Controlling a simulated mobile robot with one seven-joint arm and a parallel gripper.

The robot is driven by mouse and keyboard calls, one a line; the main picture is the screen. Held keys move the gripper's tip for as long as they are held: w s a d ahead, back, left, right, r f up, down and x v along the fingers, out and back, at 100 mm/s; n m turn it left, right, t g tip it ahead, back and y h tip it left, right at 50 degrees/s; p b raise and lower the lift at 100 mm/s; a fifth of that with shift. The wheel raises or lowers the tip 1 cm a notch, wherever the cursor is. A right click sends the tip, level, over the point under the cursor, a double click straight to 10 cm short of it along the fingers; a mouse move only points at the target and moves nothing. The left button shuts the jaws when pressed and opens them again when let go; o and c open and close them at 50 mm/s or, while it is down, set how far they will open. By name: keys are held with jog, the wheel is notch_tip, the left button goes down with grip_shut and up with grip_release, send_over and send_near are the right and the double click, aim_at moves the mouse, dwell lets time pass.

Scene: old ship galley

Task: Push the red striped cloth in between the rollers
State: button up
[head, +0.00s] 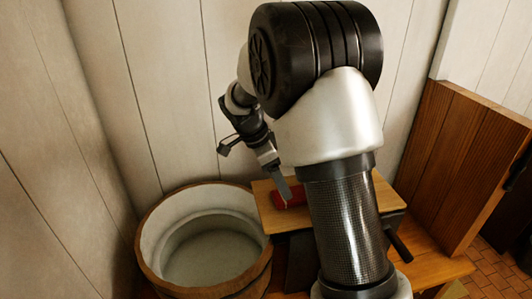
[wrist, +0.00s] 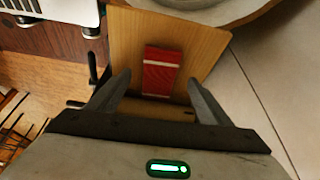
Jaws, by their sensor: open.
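The red striped cloth (wrist: 162,72) lies flat on a light wooden board (wrist: 125,40), with a pale stripe across it in the wrist view.
A round wooden tub (head: 150,262) with a pale inside stands left of the board. A dark crank-like handle (head: 398,243) sticks out at the right, below the board. Plank walls (head: 165,90) close in behind, and a brown wooden panel (head: 470,160) stands at the right.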

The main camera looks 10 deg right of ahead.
jog(key=v, duration=1.2)
jog(key=s+d+r+n+t+y+p, duration=0.1)
jog(key=s+d+r+n+y+p, duration=0.2)
jog(key=s+r, duration=0.35)
jog(key=s+r+n+t+p, duration=0.2)
jog(key=s+n, duration=0.5)
jog(key=s, duration=0.2)
jog(key=s+a+r+n+t+y+p, duration=0.1)
jog(key=s+r+n+t+p, duration=0.1)
jog(key=s+n, duration=0.5)
jog(key=s+p, duration=0.1)
jog(key=s, duration=0.2)
jog(key=shift+a+r+y, duration=0.3)
jog(key=shift+r, duration=0.1)
jog(key=shift+s, duration=0.1)
